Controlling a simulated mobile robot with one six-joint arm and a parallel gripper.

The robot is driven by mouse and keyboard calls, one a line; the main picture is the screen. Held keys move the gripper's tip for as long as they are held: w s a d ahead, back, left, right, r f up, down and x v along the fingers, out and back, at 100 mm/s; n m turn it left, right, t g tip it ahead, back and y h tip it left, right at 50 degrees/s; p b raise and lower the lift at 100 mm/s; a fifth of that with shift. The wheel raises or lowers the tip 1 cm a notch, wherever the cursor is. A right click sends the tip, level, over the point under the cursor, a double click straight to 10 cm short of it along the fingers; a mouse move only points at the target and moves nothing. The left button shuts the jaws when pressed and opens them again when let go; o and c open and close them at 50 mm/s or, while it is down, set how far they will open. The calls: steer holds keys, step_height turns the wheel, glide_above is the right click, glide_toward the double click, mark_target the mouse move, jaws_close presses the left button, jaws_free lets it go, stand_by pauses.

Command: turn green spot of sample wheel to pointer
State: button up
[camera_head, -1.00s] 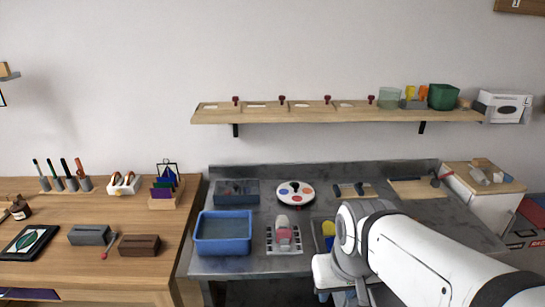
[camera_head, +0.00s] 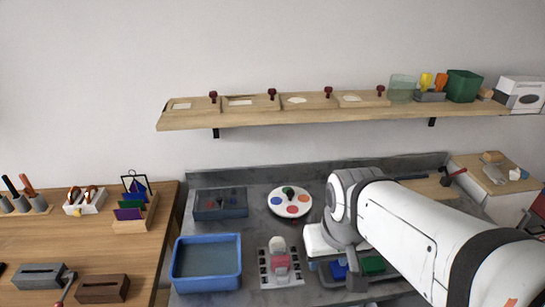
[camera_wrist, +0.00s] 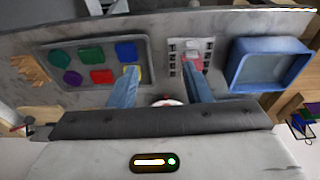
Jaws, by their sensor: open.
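The sample wheel (camera_head: 290,211) is a white disc with coloured spots on the grey bench in the head view. A blue spot is at its left, and red, purple and orange spots are also visible. A dark green or black part shows at its back edge; I cannot tell the green spot from the pointer there. In the wrist view only a sliver of the wheel (camera_wrist: 167,102) shows behind my gripper's body. My gripper (camera_wrist: 160,67) is open with nothing between its fingers. In the head view, my arm is just right of the wheel and its fingers are hidden.
A blue tub (camera_head: 207,287) and a dark tray (camera_head: 220,212) are left of the wheel. A pale rack with a pink-and-white item (camera_head: 280,264) is in front. A tray with coloured pieces (camera_wrist: 100,62) lies beyond my fingers. A wooden shelf (camera_head: 300,115) hangs above.

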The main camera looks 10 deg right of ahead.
steer(key=shift+o, duration=0.2)
steer(key=w+n, duration=0.5)
steer(key=w, duration=0.1)
steer(key=shift+w+f+n+h+b, duration=0.2)
steer(key=shift+f+n+h+b, duration=0.15)
steer(key=shift+n+h, duration=0.05)
steer(key=n+h+b, duration=0.2)
steer(key=n, duration=1.9)
glide_toward(290, 192)
steer(key=s+a+f, duration=0.5)
steer(key=s+a, duration=0.2)
steer(key=shift+t, duration=0.3)
steer(key=w+d+p, duration=0.1)
steer(key=w+d, duration=0.7)
steer(key=shift+w+d+f, duration=0.1)
steer(key=shift+d+f, duration=0.05)
steer(key=shift+d, duration=0.05)
steer(key=shift+x, duration=1.1)
steer(key=shift+w+d+f, duration=0.1)
steer(key=shift+f, duration=0.3)
